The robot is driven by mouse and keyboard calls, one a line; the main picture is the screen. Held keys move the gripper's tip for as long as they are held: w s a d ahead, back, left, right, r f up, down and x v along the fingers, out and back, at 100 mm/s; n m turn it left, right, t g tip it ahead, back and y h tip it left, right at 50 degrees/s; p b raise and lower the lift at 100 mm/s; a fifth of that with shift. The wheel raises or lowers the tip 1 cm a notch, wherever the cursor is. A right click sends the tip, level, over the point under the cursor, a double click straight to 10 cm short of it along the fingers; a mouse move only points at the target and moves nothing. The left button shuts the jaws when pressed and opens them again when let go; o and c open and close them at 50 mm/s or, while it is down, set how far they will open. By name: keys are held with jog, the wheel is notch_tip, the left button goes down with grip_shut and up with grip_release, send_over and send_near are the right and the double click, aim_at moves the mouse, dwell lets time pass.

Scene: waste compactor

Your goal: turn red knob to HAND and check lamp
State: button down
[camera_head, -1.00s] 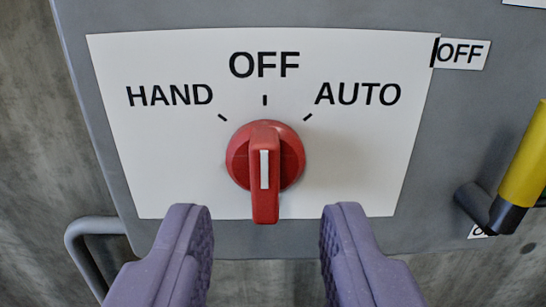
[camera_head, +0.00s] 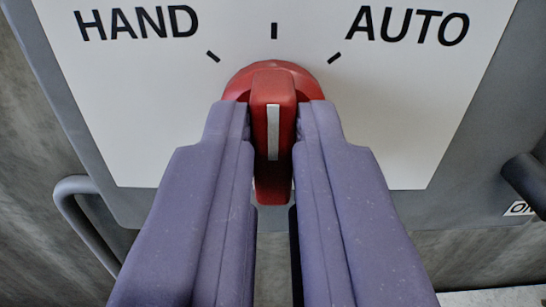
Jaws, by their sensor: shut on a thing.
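The red knob (camera_head: 272,90) sits on a white label plate (camera_head: 150,130) marked HAND at left and AUTO at right. Its white pointer line is upright, in line with the middle tick, which was labelled OFF in the earlier frame. My gripper (camera_head: 272,125) has its two purple fingers shut on the knob's grip bar, one on each side. The fingers hide the lower sides of the knob's round base. No lamp shows in this view.
The plate is on a grey panel (camera_head: 45,70). A grey bent handle (camera_head: 75,215) sticks out at the lower left. A dark lever end (camera_head: 522,178) is at the right edge, by a partly cut-off small label (camera_head: 518,208).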

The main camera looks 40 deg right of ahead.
jog(key=shift+n, duration=0.3)
jog(key=n, duration=0.4)
jog(key=shift+a, duration=0.15)
jog(key=shift+n+p, duration=0.35)
jog(key=shift+n, duration=1.75)
jog(key=shift+w, duration=0.1)
jog(key=c, duration=1.1)
grip_release()
jog(key=shift+c, duration=0.2)
